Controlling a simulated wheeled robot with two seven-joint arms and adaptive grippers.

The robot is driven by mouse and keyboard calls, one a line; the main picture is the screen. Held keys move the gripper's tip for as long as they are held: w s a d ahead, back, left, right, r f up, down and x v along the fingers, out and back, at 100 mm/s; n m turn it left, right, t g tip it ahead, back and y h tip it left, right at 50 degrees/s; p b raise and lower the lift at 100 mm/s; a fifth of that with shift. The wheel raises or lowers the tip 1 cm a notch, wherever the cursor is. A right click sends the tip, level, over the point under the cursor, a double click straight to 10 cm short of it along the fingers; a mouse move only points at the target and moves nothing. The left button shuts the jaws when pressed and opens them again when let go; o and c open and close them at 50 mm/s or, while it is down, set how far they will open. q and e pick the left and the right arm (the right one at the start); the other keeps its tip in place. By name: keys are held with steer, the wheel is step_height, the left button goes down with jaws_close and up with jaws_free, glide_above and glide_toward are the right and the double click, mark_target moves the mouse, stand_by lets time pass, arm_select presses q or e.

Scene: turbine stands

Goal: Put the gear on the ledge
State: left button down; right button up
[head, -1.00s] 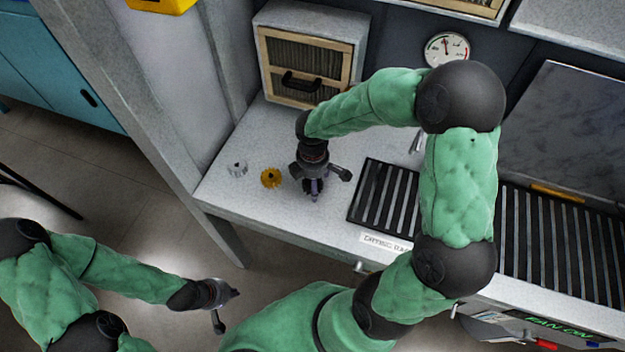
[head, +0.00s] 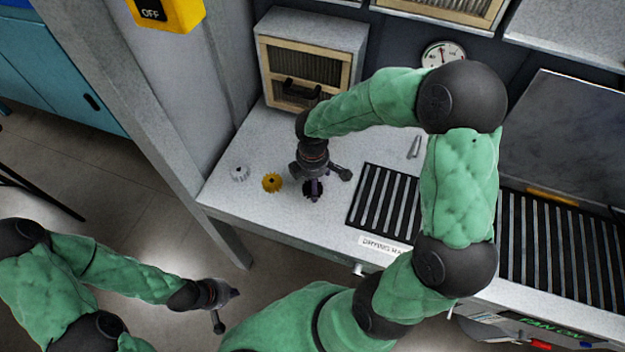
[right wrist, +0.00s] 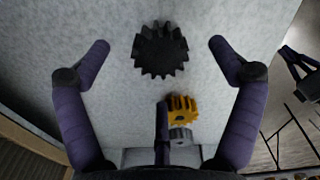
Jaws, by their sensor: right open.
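A black gear (right wrist: 160,50) lies flat on the pale worktop, between and slightly past the spread fingers of my right gripper (right wrist: 158,45) in the right wrist view. In the head view this gear (head: 309,194) is partly hidden beneath my right gripper (head: 314,188), which points down, open and empty. A yellow gear (head: 272,183) and a light grey gear (head: 240,173) lie to its left; the wrist view also shows the yellow gear (right wrist: 182,108) and the grey gear (right wrist: 180,135). My left gripper (head: 228,307) hangs low over the floor, fingers apart and empty. I cannot tell which surface is the ledge.
A black slatted drying rack (head: 384,205) is set right of the gear. A metal box with a handled front (head: 303,65) stands behind. A round gauge (head: 444,54) is on the back wall. A post (head: 150,110) rises at left. Bare worktop lies around the gears.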

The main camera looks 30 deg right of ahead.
steer(key=shift+r+p, duration=1.65)
steer(key=shift+r, duration=0.45)
